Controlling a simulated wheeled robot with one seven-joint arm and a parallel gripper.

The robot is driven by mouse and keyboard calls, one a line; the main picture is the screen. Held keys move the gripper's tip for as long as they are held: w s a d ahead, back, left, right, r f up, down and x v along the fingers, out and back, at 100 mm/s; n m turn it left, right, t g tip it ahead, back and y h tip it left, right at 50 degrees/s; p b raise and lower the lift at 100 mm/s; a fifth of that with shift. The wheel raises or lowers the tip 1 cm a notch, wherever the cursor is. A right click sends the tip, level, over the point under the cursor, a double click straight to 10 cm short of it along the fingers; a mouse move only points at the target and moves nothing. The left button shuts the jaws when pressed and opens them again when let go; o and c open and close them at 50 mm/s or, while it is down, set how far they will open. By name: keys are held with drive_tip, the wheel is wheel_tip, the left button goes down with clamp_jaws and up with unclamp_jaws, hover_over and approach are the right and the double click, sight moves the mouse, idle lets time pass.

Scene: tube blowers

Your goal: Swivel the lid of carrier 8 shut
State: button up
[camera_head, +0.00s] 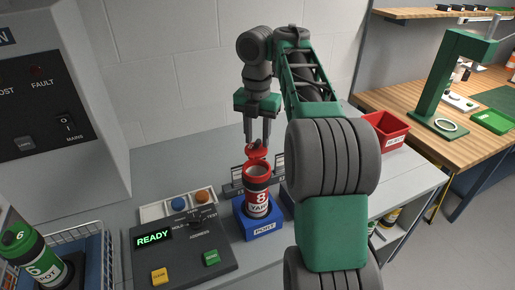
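Carrier 8 (258,197) is a dark canister with red bands and a white 8, marked YARD. It stands upright in the blue port block (262,229). Its mouth is uncovered, and its red lid (257,152) stands swung up at the back of the rim. My gripper (258,143) points down right at the lid, above and behind the mouth. The fingers look close together; whether they touch or grip the lid cannot be told at this size.
A console (180,250) with a green READY display stands left of the port. A red bin (386,130) is at the back right. My arm fills the right of centre and hides the bench there.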

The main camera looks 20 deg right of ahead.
drive_tip(key=shift+f, duration=0.25)
drive_tip(key=shift+c, duration=0.5)
clamp_jaws()
